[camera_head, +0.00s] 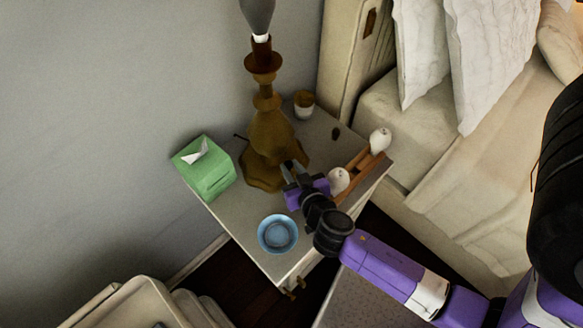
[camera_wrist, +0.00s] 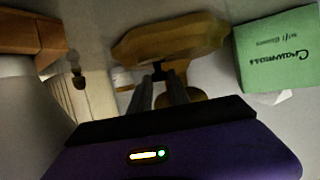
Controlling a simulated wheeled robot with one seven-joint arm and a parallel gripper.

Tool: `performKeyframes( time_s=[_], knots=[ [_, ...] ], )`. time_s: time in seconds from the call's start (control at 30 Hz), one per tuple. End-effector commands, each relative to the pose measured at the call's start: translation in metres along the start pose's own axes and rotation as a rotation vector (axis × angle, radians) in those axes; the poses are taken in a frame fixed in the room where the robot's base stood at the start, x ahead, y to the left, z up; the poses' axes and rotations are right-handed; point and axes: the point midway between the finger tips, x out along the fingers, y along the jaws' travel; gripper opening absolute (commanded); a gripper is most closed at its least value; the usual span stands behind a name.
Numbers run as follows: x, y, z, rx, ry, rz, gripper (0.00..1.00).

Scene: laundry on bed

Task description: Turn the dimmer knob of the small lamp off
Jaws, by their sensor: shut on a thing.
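The small lamp (camera_head: 272,140) stands upright on the nightstand, with a brown-gold turned body and a dark bulb on top. Its wide base also shows in the wrist view (camera_wrist: 170,38). My gripper (camera_head: 291,169) reaches the front of the lamp base from the lower right. In the wrist view, my gripper's two fingers (camera_wrist: 172,86) are close together around the small dark dimmer knob (camera_wrist: 157,71) at the lamp base. The fingers hide most of the knob, so its turned position cannot be seen.
On the nightstand (camera_head: 245,222) are a green tissue box (camera_head: 207,174) left of the lamp, a blue bowl (camera_head: 278,233) in front, a small jar (camera_head: 303,104) behind, and a wooden piece (camera_head: 362,166) with white round objects at right. The bed (camera_head: 470,190) is further right.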

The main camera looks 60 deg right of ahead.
Motion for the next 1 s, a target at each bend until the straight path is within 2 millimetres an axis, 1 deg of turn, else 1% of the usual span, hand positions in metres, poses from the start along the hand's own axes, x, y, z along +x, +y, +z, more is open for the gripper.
performKeyframes(
  time_s=[0.03,0.07,0.13,0.43,0.53,0.67,0.9,1.0],
  knots=[
    [0.000,0.000,0.001,0.001,-0.001,-0.001,0.00],
    [0.000,0.000,0.001,0.001,-0.001,-0.001,0.28],
    [0.000,0.000,0.001,0.001,-0.001,-0.001,0.42],
    [0.000,0.000,0.001,0.000,-0.001,0.000,0.42],
    [-0.005,0.000,0.002,0.000,-0.001,0.000,0.42],
    [-0.021,0.001,0.003,0.000,-0.002,0.001,0.42],
    [-0.059,0.000,0.003,0.000,-0.002,0.001,0.42],
    [-0.070,0.001,0.002,0.001,-0.002,0.001,0.42]
  ],
)
